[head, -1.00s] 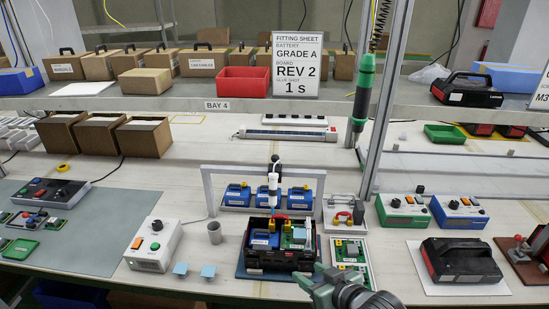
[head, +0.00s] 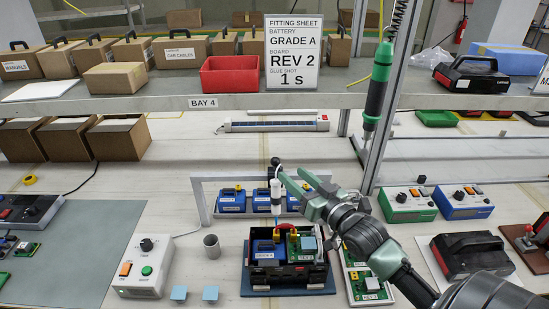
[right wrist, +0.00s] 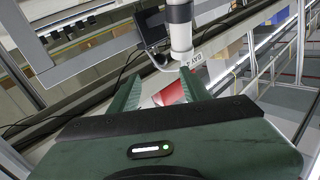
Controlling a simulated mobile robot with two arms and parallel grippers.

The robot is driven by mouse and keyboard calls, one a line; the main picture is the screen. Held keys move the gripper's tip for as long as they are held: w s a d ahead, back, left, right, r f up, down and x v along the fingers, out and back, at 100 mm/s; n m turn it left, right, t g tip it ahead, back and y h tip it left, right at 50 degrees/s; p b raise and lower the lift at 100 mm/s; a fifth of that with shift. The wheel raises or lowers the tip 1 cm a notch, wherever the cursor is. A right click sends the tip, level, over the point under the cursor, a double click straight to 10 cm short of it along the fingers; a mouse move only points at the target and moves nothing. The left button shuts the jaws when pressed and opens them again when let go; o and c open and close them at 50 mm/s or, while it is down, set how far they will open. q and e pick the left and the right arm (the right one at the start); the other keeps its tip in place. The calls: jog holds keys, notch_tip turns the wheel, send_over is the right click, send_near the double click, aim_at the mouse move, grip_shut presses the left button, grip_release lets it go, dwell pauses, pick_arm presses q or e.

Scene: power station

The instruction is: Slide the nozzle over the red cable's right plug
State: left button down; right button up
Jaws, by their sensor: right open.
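The white dispenser with its nozzle (head: 275,198) hangs upright from the grey frame, its thin blue tip pointing down over the black crate (head: 290,277). Small red parts (head: 277,235), seemingly the red cable, show in the crate between the blue battery (head: 263,250) and the green board (head: 305,245). Its plugs are too small to tell apart. My right gripper (head: 290,178) is open and empty, its fingertips close to the upper dispenser. In the right wrist view the white dispenser (right wrist: 180,35) stands just beyond the fingertips; contact cannot be told. My left gripper is not in view.
The grey frame (head: 203,203) stands around the dispenser, with blue batteries (head: 231,201) behind. A control box (head: 143,268) and a grey cup (head: 211,246) are to the left. The hanging green tool (head: 378,85) and upright post are near my right arm.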

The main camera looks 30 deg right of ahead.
aim_at(278, 163)
jog(key=w, duration=0.4)
jog(key=shift+w+a, duration=0.1)
jog(key=shift+w, duration=0.1)
jog(key=w+p, duration=0.1)
jog(key=w, duration=0.3)
jog(key=shift+w+a+f, duration=0.1)
jog(key=shift+w, duration=0.4)
jog(key=shift+s, duration=0.1)
grip_shut()
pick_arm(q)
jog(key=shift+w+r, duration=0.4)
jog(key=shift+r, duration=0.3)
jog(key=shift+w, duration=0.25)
